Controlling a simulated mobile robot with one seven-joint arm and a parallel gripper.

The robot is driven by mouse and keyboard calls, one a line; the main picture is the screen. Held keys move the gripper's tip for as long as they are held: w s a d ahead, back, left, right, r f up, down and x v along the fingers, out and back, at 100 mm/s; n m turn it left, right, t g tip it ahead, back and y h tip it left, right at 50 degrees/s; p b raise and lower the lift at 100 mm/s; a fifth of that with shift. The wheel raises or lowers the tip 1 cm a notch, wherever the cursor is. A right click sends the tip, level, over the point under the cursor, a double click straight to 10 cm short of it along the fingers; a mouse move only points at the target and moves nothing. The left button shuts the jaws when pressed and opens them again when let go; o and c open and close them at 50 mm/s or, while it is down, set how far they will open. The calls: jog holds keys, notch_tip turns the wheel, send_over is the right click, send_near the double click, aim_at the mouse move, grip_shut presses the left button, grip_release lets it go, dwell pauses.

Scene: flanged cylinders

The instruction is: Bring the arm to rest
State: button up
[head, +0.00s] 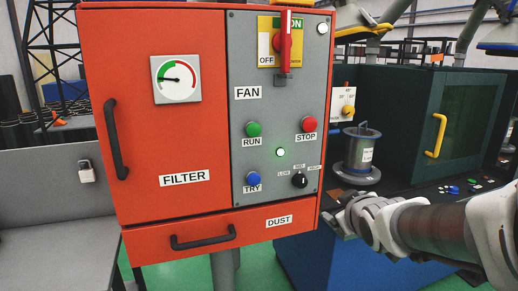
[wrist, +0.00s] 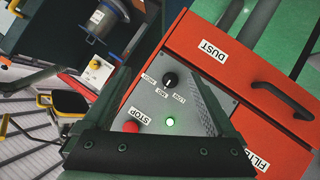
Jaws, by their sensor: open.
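My gripper (head: 345,212) is at the lower right of the head view, in front of the red cabinet's right edge, with my arm reaching in from the right. In the wrist view my gripper (wrist: 168,75) shows its two dark fingers spread apart with nothing between them. Behind them is the grey control panel (wrist: 205,118), rotated in the picture, with the STOP button and a lit green lamp. The fingers appear apart from the panel, though the exact gap is unclear. A grey flanged cylinder (head: 361,152) stands upright beyond my gripper; it also shows in the wrist view (wrist: 103,24).
The red cabinet (head: 165,110) has a black door handle (head: 115,140) and a DUST drawer handle (head: 203,238) that stick out. A dark machine with a yellow handle (head: 435,135) is at right. A grey bench (head: 50,225) with a padlock (head: 86,171) above it is at left.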

jog(key=s+a+f+m+g, duration=0.1)
jog(key=s+a+m+g, duration=0.15)
jog(key=s, duration=0.85)
jog(key=s+a+f+m+g, duration=0.1)
jog(key=s+a+m+g, duration=0.2)
jog(key=s, duration=0.9)
notch_tip(320, 180, up, 15)
jog(key=g+p, duration=0.1)
jog(key=p, duration=1.4)
jog(key=shift+s+d+f+y, duration=0.15)
jog(key=shift+s+d+y, duration=0.05)
jog(key=shift+d+y, duration=0.25)
jog(key=shift+d+m+g, duration=0.1)
jog(key=shift+m+g, duration=0.15)
